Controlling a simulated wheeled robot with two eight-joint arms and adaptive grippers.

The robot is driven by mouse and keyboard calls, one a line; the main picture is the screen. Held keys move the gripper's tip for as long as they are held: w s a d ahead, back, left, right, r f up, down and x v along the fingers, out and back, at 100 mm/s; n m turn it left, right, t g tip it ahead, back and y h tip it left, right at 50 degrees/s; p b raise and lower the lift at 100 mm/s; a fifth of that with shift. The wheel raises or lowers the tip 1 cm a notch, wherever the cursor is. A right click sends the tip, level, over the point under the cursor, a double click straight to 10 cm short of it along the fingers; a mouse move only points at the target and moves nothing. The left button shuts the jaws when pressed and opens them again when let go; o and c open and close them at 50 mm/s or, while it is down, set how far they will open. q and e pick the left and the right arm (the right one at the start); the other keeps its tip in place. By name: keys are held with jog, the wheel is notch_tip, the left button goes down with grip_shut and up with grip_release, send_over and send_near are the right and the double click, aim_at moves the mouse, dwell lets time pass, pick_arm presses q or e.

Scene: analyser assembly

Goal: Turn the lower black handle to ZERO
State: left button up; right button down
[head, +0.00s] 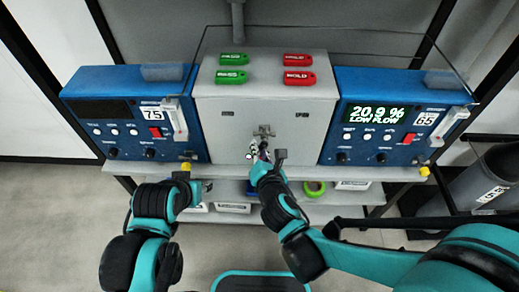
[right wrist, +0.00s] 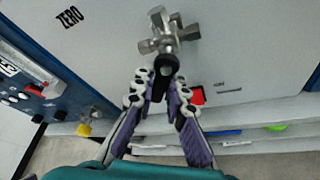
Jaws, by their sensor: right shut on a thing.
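A metal valve (head: 264,131) sticks out from the front of the grey cabinet (head: 215,135); it also shows in the right wrist view (right wrist: 168,36). The black handle (right wrist: 166,66) hangs from this valve, pointing down. The ZERO label (right wrist: 70,16) is at the upper left in the right wrist view. My right gripper (right wrist: 160,88) is shut on the handle's end, with its fingertips on both sides; in the head view it is small (head: 254,152) below the valve. My left arm is low at the left, and its gripper fingers do not show.
Blue analysers flank the cabinet, one at the left (head: 85,92) and one at the right (head: 380,85) reading 20.9 % LOW FLOW. Green PASS tags (head: 231,77) and red HOLD tags (head: 299,78) lie on top. A shelf below holds a green ring (head: 315,188).

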dwell(0.4)
jog(key=c, duration=1.5)
grip_release()
jog(key=shift+c, duration=0.2)
jog(key=v, duration=1.2)
jog(key=shift+d, duration=0.1)
